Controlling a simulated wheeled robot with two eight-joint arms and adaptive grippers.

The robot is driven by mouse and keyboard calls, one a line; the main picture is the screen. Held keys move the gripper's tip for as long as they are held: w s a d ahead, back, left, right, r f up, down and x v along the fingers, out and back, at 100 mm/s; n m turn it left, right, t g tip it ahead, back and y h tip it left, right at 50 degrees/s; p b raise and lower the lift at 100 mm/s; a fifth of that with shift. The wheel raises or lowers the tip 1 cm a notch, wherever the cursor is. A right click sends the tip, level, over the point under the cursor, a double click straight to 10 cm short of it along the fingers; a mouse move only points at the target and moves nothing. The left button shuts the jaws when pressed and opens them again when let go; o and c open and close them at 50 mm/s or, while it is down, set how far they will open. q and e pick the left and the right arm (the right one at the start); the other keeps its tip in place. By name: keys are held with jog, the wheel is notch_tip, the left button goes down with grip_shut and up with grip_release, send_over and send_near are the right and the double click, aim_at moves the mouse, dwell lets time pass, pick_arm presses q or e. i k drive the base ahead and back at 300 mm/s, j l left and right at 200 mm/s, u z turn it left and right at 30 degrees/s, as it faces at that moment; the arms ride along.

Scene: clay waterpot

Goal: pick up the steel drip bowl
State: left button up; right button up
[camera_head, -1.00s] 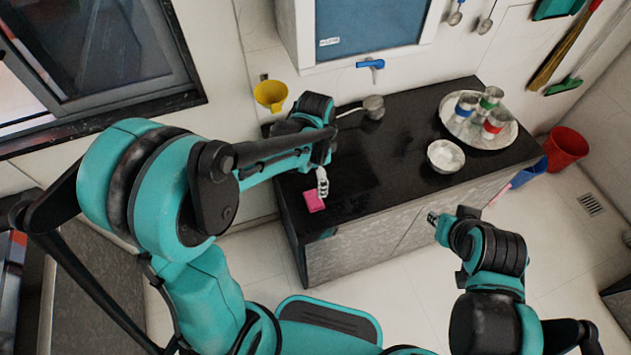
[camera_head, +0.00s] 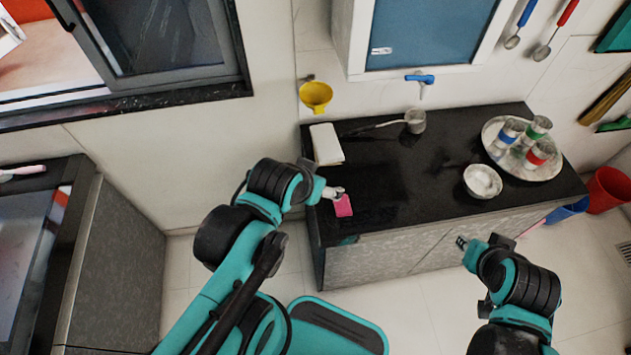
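The steel drip bowl (camera_head: 482,181) stands upright on the black counter (camera_head: 400,215), near its front edge and right of the middle. It is round and shiny, with a pale inside. My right gripper (camera_head: 463,243) is in front of the counter, below the bowl in the picture and apart from it. It looks empty, but its finger opening is too small to judge. My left gripper (camera_head: 335,193) is at the counter's left end, just above a pink block (camera_head: 343,206) in the picture. Whether it touches the block is unclear.
A round steel tray (camera_head: 550,170) with several banded steel cups stands right of the bowl. A long-handled steel pot (camera_head: 415,121) and a folded white cloth (camera_head: 326,144) lie behind. A blue tap (camera_head: 420,79) juts from the wall. The counter's middle is clear.

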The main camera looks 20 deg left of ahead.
aim_at(480, 180)
jog(key=i+l+u, duration=0.2)
jog(key=l+u, duration=0.2)
jog(key=l, duration=0.5)
jog(key=i+l+u, duration=0.1)
jog(key=l+u, duration=0.25)
jog(key=l, duration=0.55)
jog(key=l+u, duration=0.4)
jog(key=l, duration=0.55)
jog(key=k, duration=0.05)
